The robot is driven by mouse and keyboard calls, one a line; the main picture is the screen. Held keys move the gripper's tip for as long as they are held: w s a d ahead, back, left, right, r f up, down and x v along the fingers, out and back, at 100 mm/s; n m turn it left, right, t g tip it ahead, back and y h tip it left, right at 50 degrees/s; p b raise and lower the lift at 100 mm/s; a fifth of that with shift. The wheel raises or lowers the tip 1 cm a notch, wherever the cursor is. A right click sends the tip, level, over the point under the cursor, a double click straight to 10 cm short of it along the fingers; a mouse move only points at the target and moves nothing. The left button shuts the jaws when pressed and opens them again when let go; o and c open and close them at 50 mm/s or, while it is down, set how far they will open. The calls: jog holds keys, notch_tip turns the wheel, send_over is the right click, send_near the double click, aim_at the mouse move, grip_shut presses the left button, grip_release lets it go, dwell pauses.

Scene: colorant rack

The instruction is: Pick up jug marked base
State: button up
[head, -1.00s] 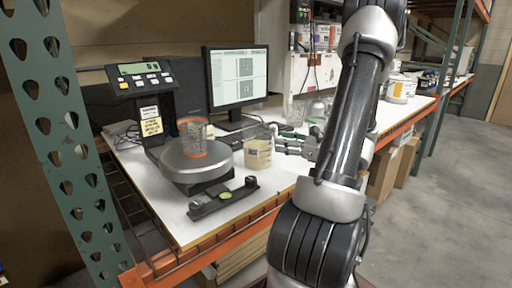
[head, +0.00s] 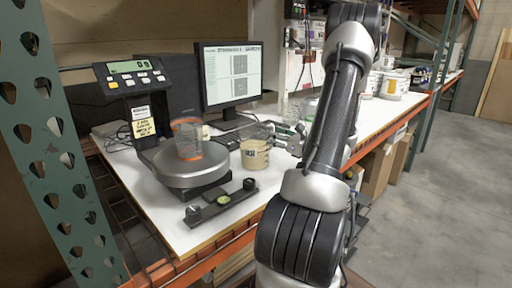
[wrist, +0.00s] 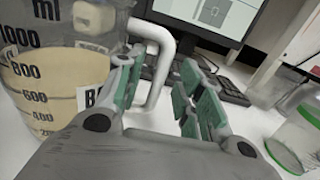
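The jug marked base (head: 255,155) is a clear measuring jug with beige contents and a white label, standing upright on the white table. In the wrist view the jug (wrist: 58,85) fills the left side, with volume marks and part of a label starting with "B". Its handle (wrist: 162,85) shows between the finger pads. My gripper (head: 288,138) is just right of the jug, on its handle side. In the wrist view my gripper (wrist: 160,100) is open, its green-padded fingers on either side of the handle with a gap at the right. Contact cannot be told.
A scale (head: 185,168) with a clear orange-lined cup (head: 187,138) is left of the jug. A black bar tool (head: 220,203) lies in front. A monitor (head: 232,75) and keyboard (wrist: 225,85) are behind.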

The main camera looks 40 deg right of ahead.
jog(key=shift+w+a, duration=0.1)
jog(key=shift+w, duration=0.75)
grip_shut()
jog(key=shift+r, duration=0.15)
